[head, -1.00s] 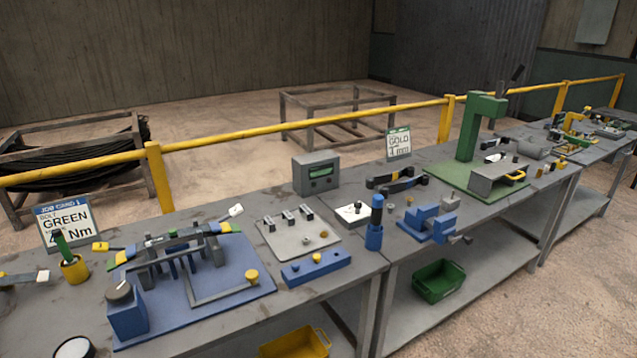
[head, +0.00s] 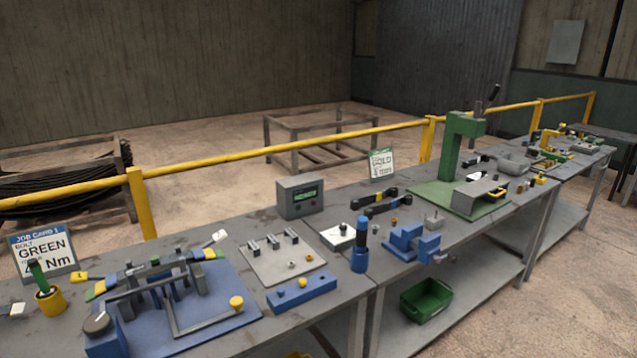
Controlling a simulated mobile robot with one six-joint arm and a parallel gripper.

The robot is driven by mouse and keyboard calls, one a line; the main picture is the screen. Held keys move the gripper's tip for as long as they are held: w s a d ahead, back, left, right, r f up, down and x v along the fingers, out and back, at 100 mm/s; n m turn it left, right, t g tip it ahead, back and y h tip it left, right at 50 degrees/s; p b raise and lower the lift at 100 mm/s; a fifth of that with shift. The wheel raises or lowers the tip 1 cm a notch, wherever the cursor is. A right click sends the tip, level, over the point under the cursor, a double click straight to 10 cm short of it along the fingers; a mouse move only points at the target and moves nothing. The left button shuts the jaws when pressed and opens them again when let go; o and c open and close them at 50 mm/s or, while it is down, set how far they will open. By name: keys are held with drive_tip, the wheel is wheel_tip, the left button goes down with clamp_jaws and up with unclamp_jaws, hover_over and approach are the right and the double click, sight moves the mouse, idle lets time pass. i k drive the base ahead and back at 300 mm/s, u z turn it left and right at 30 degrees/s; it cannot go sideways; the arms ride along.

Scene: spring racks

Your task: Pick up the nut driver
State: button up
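Two upright handled tools stand in holders on the bench, and I cannot tell for sure which is the nut driver. The other has a green handle (head: 38,276) and leans slightly in a yellow cup (head: 51,302) at the far left. The lower ends of both are hidden in their holders. My gripper is not in view.
A blue fixture plate (head: 225,318) with clamped bars is left of the blue holder. A blue vise (head: 412,241) is close on its right. A grey box with a display (head: 300,197) and a green press (head: 458,145) stand further back. A yellow rail (head: 230,162) runs behind.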

sight(362, 222)
drive_tip(key=u, duration=0.45)
drive_tip(key=k, duration=1.35)
drive_tip(key=u, duration=0.95)
drive_tip(key=i, duration=1.35)
drive_tip(key=z, duration=0.4)
